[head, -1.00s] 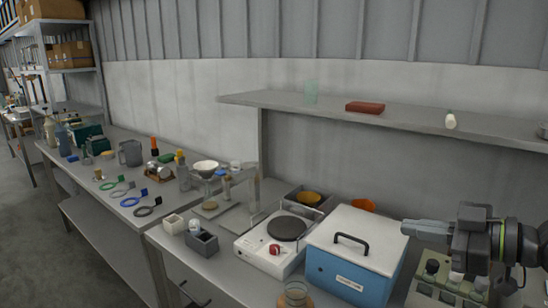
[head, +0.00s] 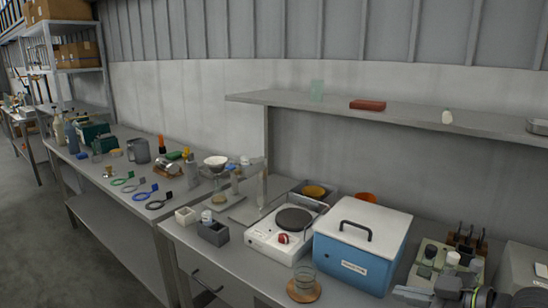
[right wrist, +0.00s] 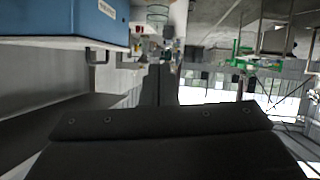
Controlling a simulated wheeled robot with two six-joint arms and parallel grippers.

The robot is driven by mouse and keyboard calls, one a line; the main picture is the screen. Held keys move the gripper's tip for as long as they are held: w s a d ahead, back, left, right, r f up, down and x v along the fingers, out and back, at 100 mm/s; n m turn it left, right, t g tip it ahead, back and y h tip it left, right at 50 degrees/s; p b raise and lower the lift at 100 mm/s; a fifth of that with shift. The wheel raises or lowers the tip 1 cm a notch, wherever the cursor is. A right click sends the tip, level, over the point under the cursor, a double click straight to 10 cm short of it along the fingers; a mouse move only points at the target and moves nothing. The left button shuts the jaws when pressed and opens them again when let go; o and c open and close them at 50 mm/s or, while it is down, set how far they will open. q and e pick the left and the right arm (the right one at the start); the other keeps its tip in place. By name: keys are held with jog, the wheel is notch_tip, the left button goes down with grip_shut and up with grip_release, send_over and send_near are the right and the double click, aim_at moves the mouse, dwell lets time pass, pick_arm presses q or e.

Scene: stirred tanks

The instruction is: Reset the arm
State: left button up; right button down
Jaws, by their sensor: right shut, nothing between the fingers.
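My right gripper (head: 412,293) is at the bottom right of the head view, its fingers pointing left and together. It is empty, low in front of the blue box with the white lid (head: 361,248). In the right wrist view its dark shut fingers (right wrist: 160,85) stretch away from the camera. The blue box (right wrist: 85,20) also shows there at upper left, apart from the fingers. My left gripper is in neither view.
A hotplate (head: 288,230) stands left of the box, with a glass beaker on a cork ring (head: 304,291) in front. A grey-green block with bottles (head: 440,258) stands right of the box. A shelf (head: 390,112) overhangs the bench.

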jog(key=s+d+f+m+g+h, duration=0.15)
jog(key=s+f, duration=0.25)
jog(key=f, duration=0.4)
jog(key=s+f+m+h, duration=0.3)
jog(key=s+f, duration=0.1)
jog(key=f, duration=0.4)
jog(key=s+d+f+m+g+h, duration=0.25)
jog(key=s+f, duration=0.25)
jog(key=s, duration=0.4)
jog(key=s+d+f+m+g+h, duration=0.2)
jog(key=s+f+m+h, duration=0.25)
jog(key=s, duration=0.45)
notch_tip(320, 180, down, 26)
jog(key=d+g+y, duration=0.1)
jog(key=y, duration=0.1)
jog(key=s+a+f+g+b, duration=0.1)
jog(key=s+f, duration=1.3)
jog(key=f, duration=0.2)
jog(key=shift+s, duration=0.15)
jog(key=shift+n, duration=0.25)
